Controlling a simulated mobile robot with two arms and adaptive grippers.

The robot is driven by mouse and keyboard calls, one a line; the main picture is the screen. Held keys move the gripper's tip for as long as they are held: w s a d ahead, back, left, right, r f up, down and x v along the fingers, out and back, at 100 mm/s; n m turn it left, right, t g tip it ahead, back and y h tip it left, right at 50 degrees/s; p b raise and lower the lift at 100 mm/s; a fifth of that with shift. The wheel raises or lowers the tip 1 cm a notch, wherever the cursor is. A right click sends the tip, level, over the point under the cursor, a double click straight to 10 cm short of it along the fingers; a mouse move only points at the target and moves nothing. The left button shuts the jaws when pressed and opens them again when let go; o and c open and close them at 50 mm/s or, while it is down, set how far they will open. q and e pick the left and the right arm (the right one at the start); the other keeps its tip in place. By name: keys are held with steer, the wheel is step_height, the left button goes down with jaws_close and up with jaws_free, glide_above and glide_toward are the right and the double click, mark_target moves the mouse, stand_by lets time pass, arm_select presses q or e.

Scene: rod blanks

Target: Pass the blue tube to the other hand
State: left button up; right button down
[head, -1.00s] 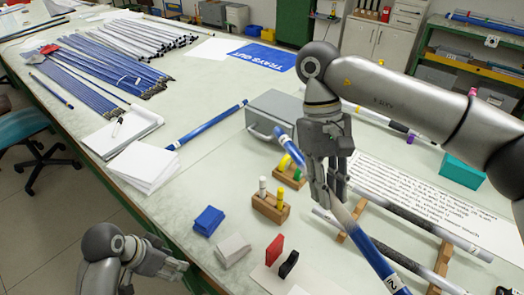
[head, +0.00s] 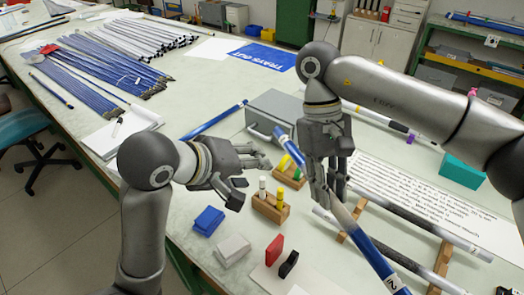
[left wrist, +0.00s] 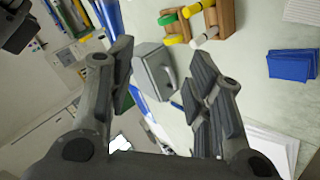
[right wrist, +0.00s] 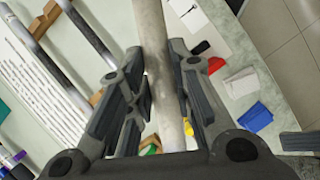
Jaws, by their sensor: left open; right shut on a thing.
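The blue tube (head: 370,252) is held slanting above the table, with blue ends and a grey, worn-looking middle. My right gripper (head: 328,190) is shut on its grey middle. In the right wrist view the tube's grey stretch (right wrist: 158,60) runs between the fingers. Its upper blue end (head: 284,144) points up-left, toward my left gripper. My left gripper (head: 256,180) is open and empty, a little left of that end and apart from it. In the left wrist view, nothing is between its spread fingers (left wrist: 165,70) but background.
A grey metal box (head: 285,108) and another blue tube (head: 215,121) lie behind. Dark rods rest on a wooden rack (head: 442,258) at right.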

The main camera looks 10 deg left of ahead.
mark_target(292, 153)
arm_select(q)
steer(key=d+r+n+t, duration=0.1)
steer(key=d+r+n, duration=0.15)
steer(key=r, duration=0.25)
steer(key=x, duration=0.8)
steer(key=d+x, duration=0.1)
steer(key=x, duration=0.2)
steer(key=shift+d+f, duration=0.2)
steer(key=shift+f, duration=0.1)
steer(key=c, duration=0.9)
jaws_close()
arm_select(e)
steer(key=c, duration=1.2)
jaws_free()
